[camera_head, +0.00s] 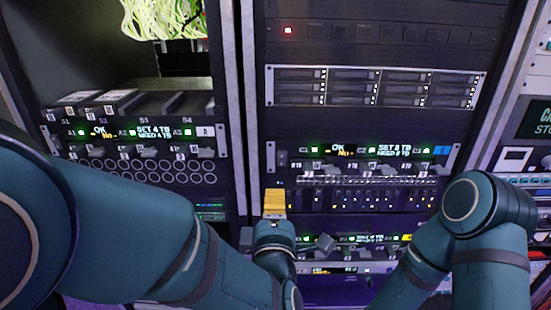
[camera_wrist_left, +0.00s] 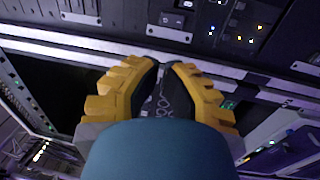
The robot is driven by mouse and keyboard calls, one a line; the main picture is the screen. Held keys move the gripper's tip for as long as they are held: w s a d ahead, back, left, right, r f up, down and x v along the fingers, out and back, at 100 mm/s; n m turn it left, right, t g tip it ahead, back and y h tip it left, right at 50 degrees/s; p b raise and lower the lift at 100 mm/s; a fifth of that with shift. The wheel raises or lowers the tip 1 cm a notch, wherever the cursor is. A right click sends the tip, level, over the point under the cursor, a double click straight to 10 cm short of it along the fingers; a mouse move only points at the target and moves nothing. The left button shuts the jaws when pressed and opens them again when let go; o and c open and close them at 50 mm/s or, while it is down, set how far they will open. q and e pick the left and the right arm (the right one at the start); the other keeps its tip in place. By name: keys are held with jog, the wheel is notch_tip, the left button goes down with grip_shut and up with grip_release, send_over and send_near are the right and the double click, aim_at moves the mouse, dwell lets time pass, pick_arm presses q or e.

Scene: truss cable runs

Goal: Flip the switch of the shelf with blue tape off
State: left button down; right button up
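The shelf with a blue label or tape (camera_head: 436,151) is in the middle rack in the head view, with green lights, an "OK" readout and a "SET 8 TB / NEED 8 TB" readout. A small dark switch-like part (camera_head: 283,159) sits at its left end; its position is too small to read. Grey handles hang along its lower edge. My left gripper (camera_head: 275,203), with yellow fingers, is below and left of this shelf, apart from that part. In the left wrist view my left gripper (camera_wrist_left: 164,66) shows close fingertips; whether they meet is unclear. My right gripper is out of view.
A similar shelf with a white label (camera_head: 205,131) is in the left rack. Another with a yellow label (camera_head: 406,239) is lower, partly hidden by my arms. A pale metal upright (camera_head: 232,100) separates the racks. Bundled cables (camera_head: 165,18) hang upper left.

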aim_at(276, 150)
pick_arm(q)
jog(key=w, duration=0.4)
jog(key=w+r, duration=0.1)
jog(key=w, duration=0.8)
jog(key=shift+w+r+p, duration=0.3)
jog(key=shift+w, duration=0.05)
jog(key=shift+w+a+r+g+p, duration=0.1)
jog(key=shift+w+r+g+p, duration=0.2)
jog(key=shift+w+g, duration=0.1)
jog(key=shift+w+g+p, duration=0.1)
jog(key=shift+g+p, duration=0.35)
jog(key=shift+g, duration=0.15)
